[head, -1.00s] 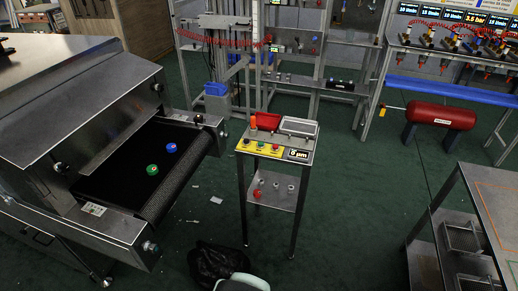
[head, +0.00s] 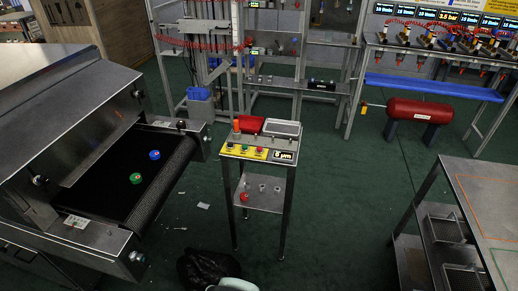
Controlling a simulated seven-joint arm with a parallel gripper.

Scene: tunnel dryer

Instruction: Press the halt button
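A small control stand (head: 233,203) stands on the floor near the middle of the head view. The labels are too small to read, so I cannot tell which is the halt button. A display (head: 284,156) reading in µm sits at the right of the plate.
The dryer conveyor (head: 104,206) is at left, with a green disc (head: 136,178) and a blue disc (head: 154,155) on its black belt. A black bag (head: 200,268) lies in front of the stand. A steel table (head: 480,185) is at right, with clear floor between.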

